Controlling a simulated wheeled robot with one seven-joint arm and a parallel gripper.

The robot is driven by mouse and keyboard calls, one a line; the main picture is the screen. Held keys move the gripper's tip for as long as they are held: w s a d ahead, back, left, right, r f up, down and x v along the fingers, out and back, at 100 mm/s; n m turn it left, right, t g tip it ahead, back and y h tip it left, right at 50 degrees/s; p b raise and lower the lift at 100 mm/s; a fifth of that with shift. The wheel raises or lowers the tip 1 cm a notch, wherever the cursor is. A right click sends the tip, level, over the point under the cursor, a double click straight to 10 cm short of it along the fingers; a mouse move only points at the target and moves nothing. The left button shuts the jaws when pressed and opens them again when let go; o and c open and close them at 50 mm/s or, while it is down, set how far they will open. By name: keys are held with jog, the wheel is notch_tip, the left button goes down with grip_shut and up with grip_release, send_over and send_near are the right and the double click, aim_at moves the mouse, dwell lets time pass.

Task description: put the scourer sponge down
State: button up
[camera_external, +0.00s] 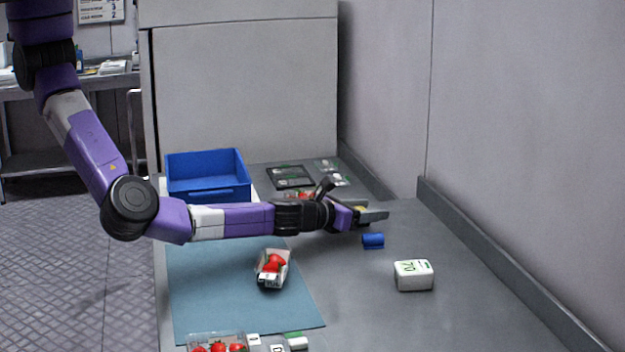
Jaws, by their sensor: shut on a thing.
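My gripper (372,213) reaches out over the grey metal counter, pointing right and held roughly level. It is shut on the scourer sponge (360,209), which shows only as a small yellowish patch between the fingers. Most of the sponge is hidden by the fingers. The gripper and sponge appear just above the counter, behind a small blue object (373,241). I cannot tell whether the sponge touches the counter.
A punnet of red berries (272,268) sits on the blue-green mat (215,300). A blue crate (207,193) and a dark tray (290,177) are behind. A raised edge (480,240) bounds the right. Bare counter lies between.

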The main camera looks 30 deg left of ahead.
jog(key=shift+f+b, duration=0.45)
jog(key=shift+b, duration=0.1)
jog(key=o, duration=1.3)
jog(key=shift+r+p, duration=0.5)
jog(key=shift+p, duration=0.25)
jog(key=p+v, duration=0.1)
jog(key=v, duration=1.1)
jog(key=shift+r, duration=0.1)
